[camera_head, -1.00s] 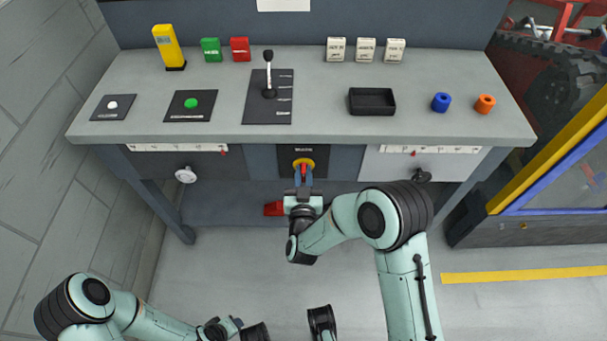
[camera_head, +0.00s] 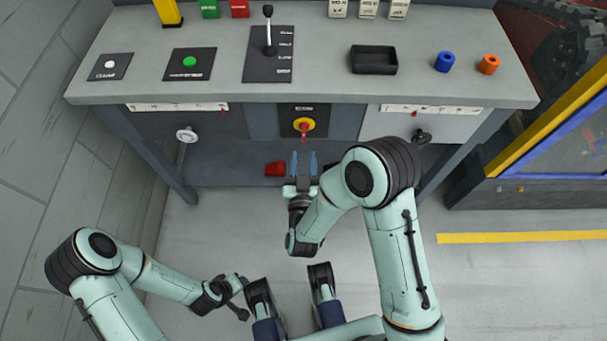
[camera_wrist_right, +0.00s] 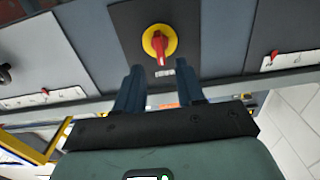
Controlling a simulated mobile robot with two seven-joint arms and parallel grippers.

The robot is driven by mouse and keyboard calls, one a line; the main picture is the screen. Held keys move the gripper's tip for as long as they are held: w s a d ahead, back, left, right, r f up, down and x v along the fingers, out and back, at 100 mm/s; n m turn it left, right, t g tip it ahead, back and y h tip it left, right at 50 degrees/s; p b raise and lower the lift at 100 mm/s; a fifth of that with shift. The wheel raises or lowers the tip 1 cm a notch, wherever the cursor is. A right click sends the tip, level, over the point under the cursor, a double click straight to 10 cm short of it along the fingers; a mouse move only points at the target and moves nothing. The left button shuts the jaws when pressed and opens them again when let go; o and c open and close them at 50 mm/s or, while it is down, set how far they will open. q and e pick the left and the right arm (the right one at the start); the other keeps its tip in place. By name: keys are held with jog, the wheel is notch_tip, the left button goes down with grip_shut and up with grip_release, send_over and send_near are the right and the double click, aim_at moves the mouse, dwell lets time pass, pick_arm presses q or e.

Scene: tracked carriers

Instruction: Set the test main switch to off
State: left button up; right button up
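The main switch (camera_head: 304,125) is a red handle on a yellow disc, on a dark panel in the middle of the bench front. Its handle looks about vertical in the head view. It also shows in the right wrist view (camera_wrist_right: 160,45); its small label is too blurred to read. My right gripper (camera_head: 304,160) is in front of and below the switch, apart from it. Its two blue fingers are spread with nothing between them, as the right wrist view (camera_wrist_right: 161,88) also shows. My left gripper (camera_head: 238,292) is low and far from the bench; its finger gap is unclear.
A white knob (camera_head: 187,134) and a dark knob (camera_head: 421,136) flank the switch on the bench front. The benchtop carries a lever (camera_head: 268,30), a green button (camera_head: 190,62) and a black tray (camera_head: 373,60). A red object (camera_head: 275,169) lies below the bench.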

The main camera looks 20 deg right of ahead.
pick_arm(q)
jog(key=shift+s+d+r, duration=0.1)
jog(key=shift+s+r, duration=0.05)
jog(key=shift+s, duration=0.05)
pick_arm(e)
jog(key=v, duration=0.5)
